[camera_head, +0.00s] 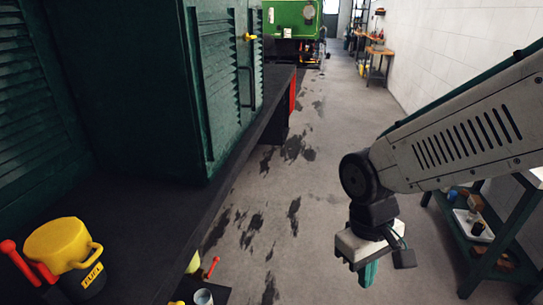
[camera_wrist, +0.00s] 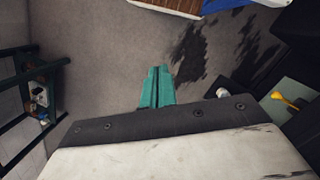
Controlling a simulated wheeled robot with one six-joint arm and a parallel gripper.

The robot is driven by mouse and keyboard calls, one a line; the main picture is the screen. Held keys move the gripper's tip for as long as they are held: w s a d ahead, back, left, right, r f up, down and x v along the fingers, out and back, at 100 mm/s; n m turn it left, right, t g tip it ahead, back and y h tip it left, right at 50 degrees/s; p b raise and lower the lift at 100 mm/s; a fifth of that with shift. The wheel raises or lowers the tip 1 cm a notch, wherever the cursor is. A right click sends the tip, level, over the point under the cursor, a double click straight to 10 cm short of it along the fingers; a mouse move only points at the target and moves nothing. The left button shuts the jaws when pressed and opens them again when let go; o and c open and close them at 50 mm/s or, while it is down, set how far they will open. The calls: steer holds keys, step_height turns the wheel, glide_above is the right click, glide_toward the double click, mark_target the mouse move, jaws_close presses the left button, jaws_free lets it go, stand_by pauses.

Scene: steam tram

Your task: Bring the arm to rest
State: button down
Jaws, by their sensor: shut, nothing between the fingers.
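My gripper (camera_head: 368,274) hangs from my arm at the right of the head view, pointing down over the open floor. Its teal fingers (camera_wrist: 157,86) are together in the wrist view, with nothing between them. The arm reaches in from the right edge, and no object touches the gripper.
A dark green louvred cabinet (camera_head: 225,75) stands on a dark ledge at left, with a yellow fuel can (camera_head: 64,245) near the front. A green shelf cart (camera_head: 508,240) stands at right. A green vehicle (camera_head: 291,18) is far back. The stained aisle floor (camera_head: 310,130) is clear.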

steer(key=s+d+r+m+t, duration=0.1)
steer(key=s+d+r+m, duration=0.1)
steer(key=r, duration=0.4)
steer(key=s+d+r+m+t+y, duration=0.1)
steer(key=s+d+r+m+t, duration=0.1)
steer(key=d+r, duration=0.5)
steer(key=shift+s+d+m, duration=0.2)
steer(key=shift+s+m, duration=0.3)
steer(key=shift+s, duration=0.75)
